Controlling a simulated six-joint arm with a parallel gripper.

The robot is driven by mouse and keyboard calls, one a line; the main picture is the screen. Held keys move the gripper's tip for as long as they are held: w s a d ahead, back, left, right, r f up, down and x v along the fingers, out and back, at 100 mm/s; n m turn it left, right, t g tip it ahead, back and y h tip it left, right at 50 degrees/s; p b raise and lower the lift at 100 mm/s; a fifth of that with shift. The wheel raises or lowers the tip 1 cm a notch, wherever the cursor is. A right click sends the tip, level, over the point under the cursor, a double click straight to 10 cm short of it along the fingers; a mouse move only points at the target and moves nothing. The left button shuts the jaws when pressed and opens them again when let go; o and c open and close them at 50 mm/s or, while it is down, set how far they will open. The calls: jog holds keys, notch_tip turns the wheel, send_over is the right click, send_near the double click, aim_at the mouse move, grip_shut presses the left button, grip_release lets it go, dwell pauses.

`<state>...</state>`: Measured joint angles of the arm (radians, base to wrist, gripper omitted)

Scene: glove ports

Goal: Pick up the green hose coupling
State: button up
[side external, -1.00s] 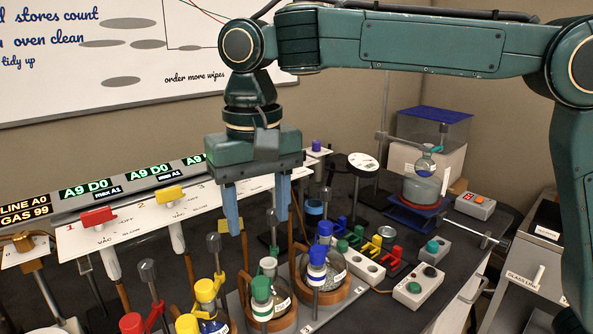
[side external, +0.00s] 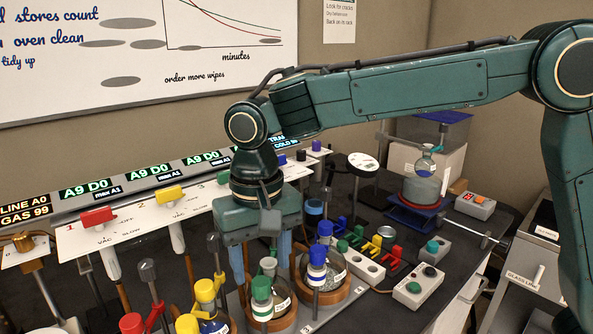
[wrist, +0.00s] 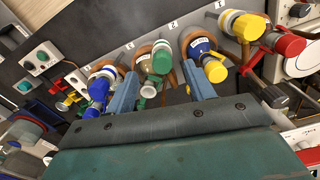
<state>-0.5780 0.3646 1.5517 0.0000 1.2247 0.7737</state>
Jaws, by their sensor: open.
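A green coupling-like piece with a white band (side external: 262,290) stands upright at a ringed station, in front of a pale grey-topped piece (side external: 268,266). In the wrist view the larger green piece (wrist: 162,58) shows just beyond my fingertips, with a smaller green piece (wrist: 148,90) nearer me. I cannot tell surely which of the two is the hose coupling. My gripper (side external: 262,270) points down, open, with its blue fingers either side of this station. In the wrist view my gripper (wrist: 158,74) has nothing clamped. Fingertips are partly hidden in the side view.
A blue-topped station (side external: 317,256) stands close on the right, and yellow pieces (side external: 205,290) on the left. Grey-knobbed posts and brown hoses crowd the area. The valve panel (side external: 135,212) runs behind. Button boxes (side external: 419,286) stand to the right.

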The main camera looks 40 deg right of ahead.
aim_at(261, 281)
jog(key=shift+f, duration=0.15)
jog(key=shift+w+a+f, duration=0.1)
jog(key=shift+f, duration=2.35)
jog(key=shift+c, duration=0.2)
jog(key=c, duration=1)
